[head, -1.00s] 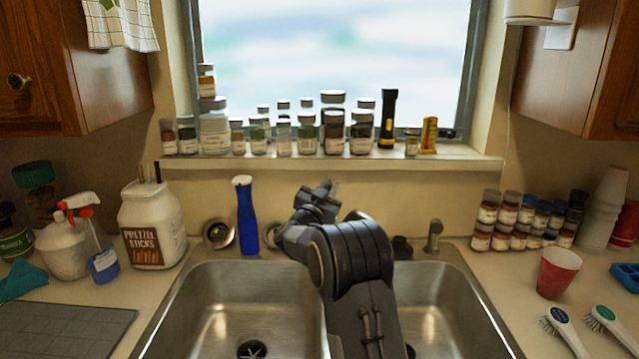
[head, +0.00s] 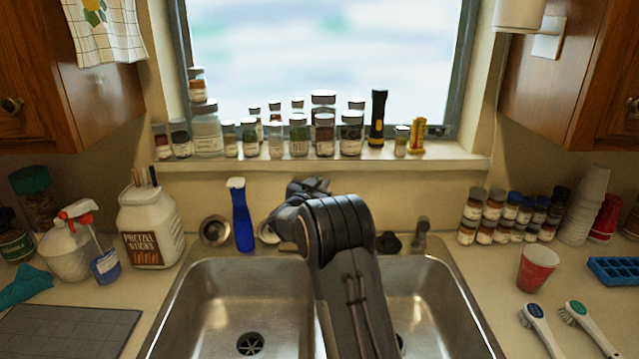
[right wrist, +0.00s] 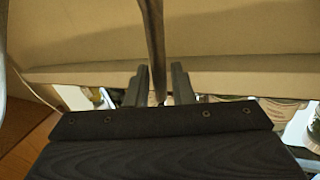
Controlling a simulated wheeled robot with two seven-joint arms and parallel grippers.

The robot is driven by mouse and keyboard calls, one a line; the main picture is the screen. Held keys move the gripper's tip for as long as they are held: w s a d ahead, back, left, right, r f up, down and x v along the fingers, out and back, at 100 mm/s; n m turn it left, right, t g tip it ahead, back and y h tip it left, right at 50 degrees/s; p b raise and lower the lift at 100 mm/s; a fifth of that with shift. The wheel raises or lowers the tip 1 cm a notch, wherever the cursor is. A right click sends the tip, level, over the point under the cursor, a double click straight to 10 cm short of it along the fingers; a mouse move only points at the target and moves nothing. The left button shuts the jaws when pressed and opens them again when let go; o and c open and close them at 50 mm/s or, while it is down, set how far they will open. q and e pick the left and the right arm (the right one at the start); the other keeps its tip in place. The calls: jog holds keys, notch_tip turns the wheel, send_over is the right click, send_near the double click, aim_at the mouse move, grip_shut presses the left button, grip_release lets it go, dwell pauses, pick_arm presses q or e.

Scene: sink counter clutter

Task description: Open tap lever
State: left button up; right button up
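The tap stands behind the double sink and is mostly hidden by my right arm in the head view. My right gripper (head: 308,186) is beyond the arm's wrist, at the tap's place, and its fingers are hard to make out there. In the right wrist view its two dark fingers (right wrist: 158,85) are apart. A dark upright bar (right wrist: 154,40), seemingly part of the tap, runs down between them. I cannot tell whether either finger touches it. My left gripper is not in view.
A blue bottle (head: 242,215) stands close left of the gripper. Several jars (head: 298,135) and a flashlight (head: 377,118) line the window sill behind. A small sprayer fitting (head: 420,233) is to the right. The left sink basin (head: 245,300) is free.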

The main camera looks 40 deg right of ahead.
jog(key=shift+o, duration=1.2)
jog(key=b+v, duration=0.2)
jog(key=v, duration=0.6)
